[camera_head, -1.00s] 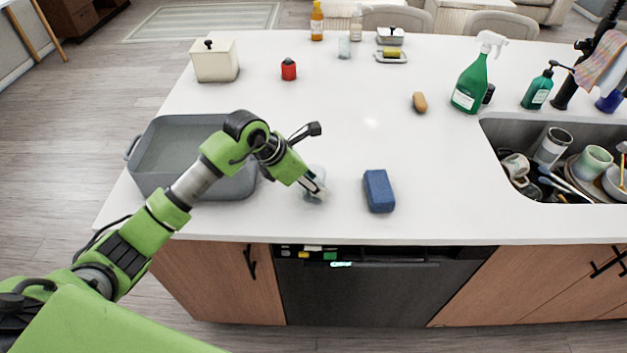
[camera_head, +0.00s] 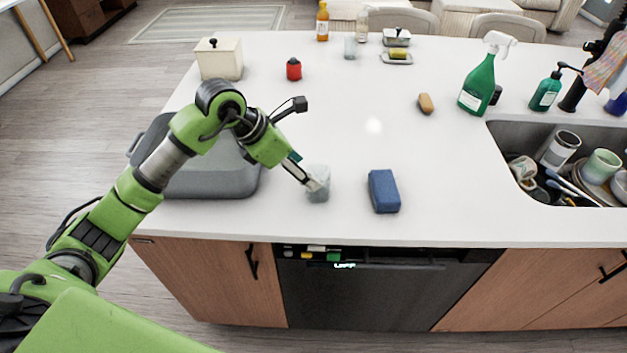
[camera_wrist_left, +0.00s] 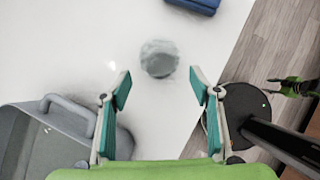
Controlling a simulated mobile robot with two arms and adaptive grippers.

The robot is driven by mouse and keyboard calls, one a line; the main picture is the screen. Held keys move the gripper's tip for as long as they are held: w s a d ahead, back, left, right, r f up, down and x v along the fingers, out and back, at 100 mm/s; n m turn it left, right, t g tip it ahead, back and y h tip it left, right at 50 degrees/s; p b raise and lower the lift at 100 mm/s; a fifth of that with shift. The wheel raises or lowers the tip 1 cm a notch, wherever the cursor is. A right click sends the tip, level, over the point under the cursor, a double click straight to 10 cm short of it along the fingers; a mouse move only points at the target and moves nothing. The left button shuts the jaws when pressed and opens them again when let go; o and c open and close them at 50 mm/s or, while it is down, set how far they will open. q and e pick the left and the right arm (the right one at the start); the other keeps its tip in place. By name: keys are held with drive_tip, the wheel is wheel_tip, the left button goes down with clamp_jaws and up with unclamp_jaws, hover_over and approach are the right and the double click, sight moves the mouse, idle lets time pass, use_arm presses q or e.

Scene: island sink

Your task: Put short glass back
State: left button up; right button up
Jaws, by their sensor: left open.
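A short glass (camera_head: 318,184), clear and greyish, stands on the white island counter, left of the blue sponge (camera_head: 384,191). My left gripper (camera_head: 314,186) is at the glass's left side in the head view. In the left wrist view the glass (camera_wrist_left: 159,58) lies just beyond the open fingertips (camera_wrist_left: 160,82), roughly centred between them, with nothing held. Another clear glass (camera_head: 350,47) stands at the far side of the counter.
A grey roasting pan (camera_head: 215,182) stands left, partly behind my arm. The sink (camera_head: 505,133) at right holds dishes. A green spray bottle (camera_head: 478,85) and soap bottle (camera_head: 546,90) stand behind it. The middle counter is clear.

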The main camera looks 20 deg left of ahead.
use_arm(q)
drive_tip(key=shift+b+v, duration=0.3)
drive_tip(key=shift+v, duration=2)
